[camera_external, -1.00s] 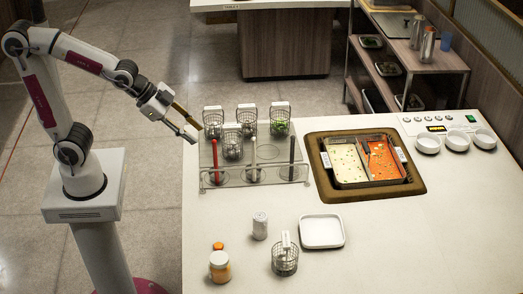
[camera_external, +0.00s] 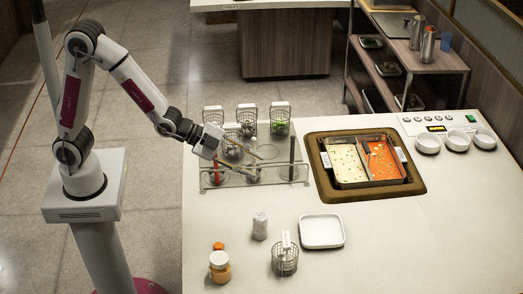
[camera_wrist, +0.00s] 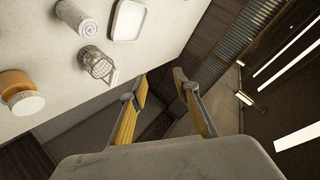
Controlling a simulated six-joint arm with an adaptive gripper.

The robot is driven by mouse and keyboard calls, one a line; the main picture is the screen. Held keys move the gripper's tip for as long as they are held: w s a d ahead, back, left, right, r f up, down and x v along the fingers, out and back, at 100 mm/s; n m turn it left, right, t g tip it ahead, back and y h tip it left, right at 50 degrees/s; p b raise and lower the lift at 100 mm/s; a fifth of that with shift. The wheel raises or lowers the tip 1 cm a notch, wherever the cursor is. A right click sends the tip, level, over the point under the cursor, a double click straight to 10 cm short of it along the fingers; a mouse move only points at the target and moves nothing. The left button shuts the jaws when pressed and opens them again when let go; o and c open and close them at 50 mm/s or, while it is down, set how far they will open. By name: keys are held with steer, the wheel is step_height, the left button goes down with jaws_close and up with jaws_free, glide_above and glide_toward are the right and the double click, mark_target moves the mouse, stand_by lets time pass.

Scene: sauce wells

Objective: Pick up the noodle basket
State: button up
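Several wire baskets with white handle tops are in the external view; I cannot tell by looks which is the noodle basket. One wire basket (camera_external: 285,262) stands alone at the counter's front, empty as far as I can see; it also shows in the wrist view (camera_wrist: 96,63). Other baskets, one with dark contents (camera_external: 213,117) and one with greens (camera_external: 279,122), stand at the rack's back. Another basket (camera_external: 233,150) is partly hidden behind my gripper. My gripper (camera_external: 259,167) is open and empty above the rack, its fingers pointing right.
A clear rack (camera_external: 276,176) holds upright red and dark sticks. A white rolled towel (camera_external: 260,226), a white tray (camera_external: 322,231) and an orange jar (camera_external: 220,268) stand near the front basket. A two-part soup pot (camera_external: 350,178) is sunk in the counter at right. The front right counter is clear.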

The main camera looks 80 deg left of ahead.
steer(key=w+d+f+m+t+h, duration=0.25)
steer(key=w+d+f+m, duration=0.25)
steer(key=d+f, duration=0.35)
steer(key=m+t+h, duration=0.2)
steer(key=m, duration=0.4)
glide_toward(286, 239)
steer(key=shift+w+d+f, duration=0.25)
steer(key=shift+w+d, duration=0.05)
steer(key=shift+w, duration=0.15)
steer(key=shift+w+d+f, duration=0.25)
steer(key=shift+w+d, duration=0.05)
steer(key=shift+w, duration=0.15)
steer(key=shift+x, duration=1.3)
steer(key=shift+w, duration=0.1)
steer(key=shift+x, duration=2.5)
steer(key=shift+w+a+r, duration=0.1)
steer(key=shift+a, duration=0.05)
